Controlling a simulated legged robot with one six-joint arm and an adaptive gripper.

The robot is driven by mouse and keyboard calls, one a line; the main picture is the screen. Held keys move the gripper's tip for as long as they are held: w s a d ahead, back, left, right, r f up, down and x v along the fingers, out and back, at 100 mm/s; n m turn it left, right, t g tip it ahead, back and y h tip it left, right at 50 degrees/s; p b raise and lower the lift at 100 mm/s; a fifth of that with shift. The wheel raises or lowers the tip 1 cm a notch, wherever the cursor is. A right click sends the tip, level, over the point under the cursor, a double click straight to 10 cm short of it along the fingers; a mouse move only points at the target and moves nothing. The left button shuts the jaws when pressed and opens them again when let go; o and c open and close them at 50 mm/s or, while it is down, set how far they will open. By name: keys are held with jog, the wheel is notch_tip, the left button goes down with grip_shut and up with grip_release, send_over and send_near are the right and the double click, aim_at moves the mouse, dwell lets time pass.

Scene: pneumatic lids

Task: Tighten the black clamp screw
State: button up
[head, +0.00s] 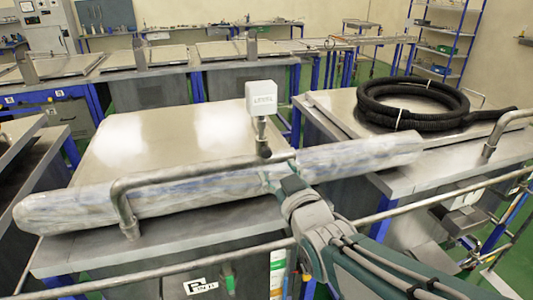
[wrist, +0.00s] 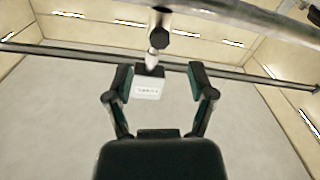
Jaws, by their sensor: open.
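The black clamp screw (wrist: 159,38) is a dark knob under the metal rail in the wrist view, just beyond my fingertips. It also shows in the head view (head: 265,152), below a white sensor box (head: 263,98) on a short stem. The box (wrist: 149,86) appears between my fingers in the wrist view, nearer the left one; its depth relative to them is unclear. My gripper (wrist: 162,75) is open, with its two fingers apart and nothing held. In the head view my arm comes from the lower right, and its fingers are hard to make out near the rail.
A bent metal rail (head: 190,172) and a plastic-wrapped roll (head: 70,208) cross in front of the large metal lid (head: 160,135). A coiled black hose (head: 412,100) lies on the bench to the right. Another rail (head: 170,272) runs in the foreground.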

aim_at(268, 155)
jog(key=x, duration=0.7)
jog(key=shift+w, duration=0.1)
grip_shut()
